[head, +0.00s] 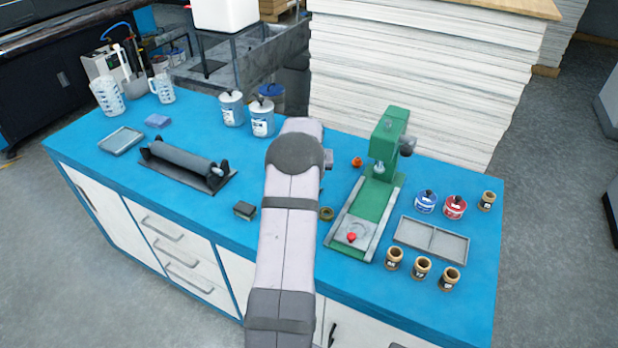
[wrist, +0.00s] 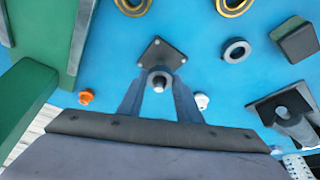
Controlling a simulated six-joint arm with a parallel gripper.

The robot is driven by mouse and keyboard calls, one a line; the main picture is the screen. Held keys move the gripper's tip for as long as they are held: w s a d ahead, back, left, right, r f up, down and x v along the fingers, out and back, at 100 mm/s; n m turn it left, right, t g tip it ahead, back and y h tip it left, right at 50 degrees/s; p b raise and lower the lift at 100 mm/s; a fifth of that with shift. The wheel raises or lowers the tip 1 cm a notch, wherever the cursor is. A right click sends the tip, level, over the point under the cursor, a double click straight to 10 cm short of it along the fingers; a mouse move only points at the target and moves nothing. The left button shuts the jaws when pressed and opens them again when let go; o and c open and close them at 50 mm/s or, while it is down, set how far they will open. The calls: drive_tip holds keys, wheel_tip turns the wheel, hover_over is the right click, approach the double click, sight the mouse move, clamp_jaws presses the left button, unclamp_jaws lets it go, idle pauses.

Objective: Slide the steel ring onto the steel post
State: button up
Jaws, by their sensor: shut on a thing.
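In the wrist view my gripper (wrist: 158,84) is shut on the steel ring (wrist: 151,75), a small grey ring pinched between its two fingertips. The steel post (wrist: 158,85) shows as a pale round tip inside the ring's opening. The post's dark square base plate (wrist: 160,52) lies on the blue bench just beyond the fingertips. The ring lines up with the post in this view, but I cannot tell how far down it sits. In the head view my arm hides the gripper, ring and post.
A green press (head: 380,185) stands right of my arm. A roller (head: 185,164) lies left. A loose grey ring (wrist: 236,50), brass rings (wrist: 235,5) and a dark block (wrist: 298,41) lie nearby. An orange knob (wrist: 86,97) is left of the fingers.

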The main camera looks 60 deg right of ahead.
idle(0.3)
drive_tip(key=o, duration=1.7)
drive_tip(key=shift+c, duration=0.2)
drive_tip(key=shift+r, duration=0.1)
wheel_tip(320, 180, up, 9)
drive_tip(key=p, duration=0.6)
